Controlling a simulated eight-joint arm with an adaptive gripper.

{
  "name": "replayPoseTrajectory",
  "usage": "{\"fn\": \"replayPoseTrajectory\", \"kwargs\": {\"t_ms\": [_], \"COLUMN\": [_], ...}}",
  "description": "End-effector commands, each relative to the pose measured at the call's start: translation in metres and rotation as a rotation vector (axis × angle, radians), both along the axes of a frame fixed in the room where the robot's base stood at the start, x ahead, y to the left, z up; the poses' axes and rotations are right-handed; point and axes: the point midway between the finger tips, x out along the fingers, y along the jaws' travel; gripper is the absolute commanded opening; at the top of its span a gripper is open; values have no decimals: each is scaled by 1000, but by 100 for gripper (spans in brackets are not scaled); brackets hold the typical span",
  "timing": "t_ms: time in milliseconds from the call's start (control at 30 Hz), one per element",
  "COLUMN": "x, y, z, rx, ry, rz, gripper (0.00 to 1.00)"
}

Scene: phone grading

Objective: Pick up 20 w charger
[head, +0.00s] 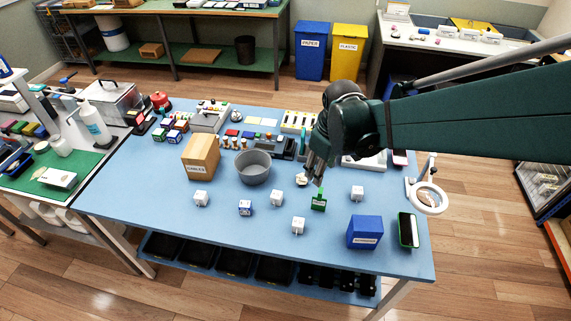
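Several small charger-like cubes stand on the blue work table (150,222). White ones are at the left (201,198), centre (276,197), front (298,226) and right (357,193). A blue-and-white one (245,208) stands left of centre. Their markings are too small to read, so I cannot tell which is the 20 W charger. My gripper (315,181) points down above the table, just behind a small green item (318,201). A small pale object (302,179) is beside its fingers. I cannot tell whether the fingers are open or touching anything.
A grey bin (253,168) and a wooden cables box (201,155) stand behind the cubes. A blue box (364,232), a green-edged phone (408,230) and a ring magnifier (428,198) are at the right. The front left of the table is clear.

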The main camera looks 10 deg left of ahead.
Motion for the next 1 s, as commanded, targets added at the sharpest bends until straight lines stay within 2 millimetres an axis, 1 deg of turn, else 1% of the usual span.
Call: {"fn": "replayPoseTrajectory", "kwargs": {"t_ms": [33,267,533,800,900,1000], "x": [3,13,19,20,19,17], "y": [9,44,85,125,137,146], "z": [-3,-23,-52,-85,-97,-106], "rx": [-6,-35,-68,-100,-109,-116], "ry": [7,45,89,134,148,158], "rz": [23,134,264,392,434,466], "gripper": [41,41,41,41,41,41]}}
